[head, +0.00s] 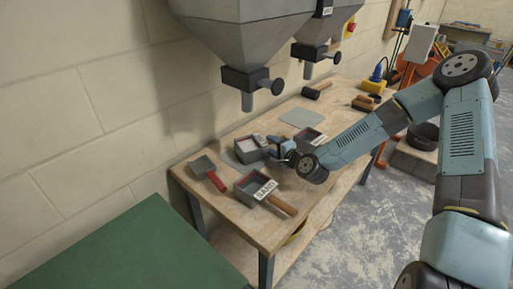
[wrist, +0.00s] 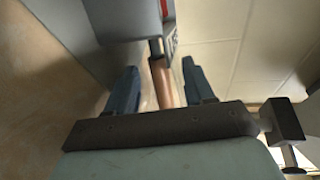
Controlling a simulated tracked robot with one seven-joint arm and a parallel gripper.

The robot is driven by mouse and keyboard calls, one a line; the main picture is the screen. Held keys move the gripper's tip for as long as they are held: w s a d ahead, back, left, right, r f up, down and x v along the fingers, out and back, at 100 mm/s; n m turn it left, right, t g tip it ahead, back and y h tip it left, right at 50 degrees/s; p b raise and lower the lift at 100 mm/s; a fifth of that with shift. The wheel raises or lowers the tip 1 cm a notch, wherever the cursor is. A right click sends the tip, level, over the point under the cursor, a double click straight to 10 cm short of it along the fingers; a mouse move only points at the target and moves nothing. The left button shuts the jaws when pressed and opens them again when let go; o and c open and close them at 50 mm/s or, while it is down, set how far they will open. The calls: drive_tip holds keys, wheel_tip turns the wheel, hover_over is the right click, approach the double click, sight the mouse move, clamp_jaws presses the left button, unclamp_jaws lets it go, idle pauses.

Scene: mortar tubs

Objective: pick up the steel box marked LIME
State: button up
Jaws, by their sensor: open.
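A steel box with pale contents (head: 240,157) stands on the bench just left of my gripper (head: 281,148) in the head view. No label I can read says LIME; the gripper hides this box's right side. In the wrist view a grey box (wrist: 120,18) with a label plate seen edge-on is at the top. Its brown handle (wrist: 161,84) lies between the two fingers of my gripper (wrist: 160,88), with gaps at both sides. My gripper is open. A box marked SAND (head: 246,193) with a wooden handle is nearer the front.
Another labelled box (head: 302,146) stands behind my gripper, its label unreadable. Grey hoppers (head: 240,35) hang above the back of the bench (head: 235,222). A green surface (head: 130,255) is at front left.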

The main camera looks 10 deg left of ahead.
sight(266, 141)
drive_tip(key=x, duration=0.5)
drive_tip(key=shift+w+d+r, duration=0.1)
drive_tip(key=shift+d, duration=0.05)
clamp_jaws()
idle(0.4)
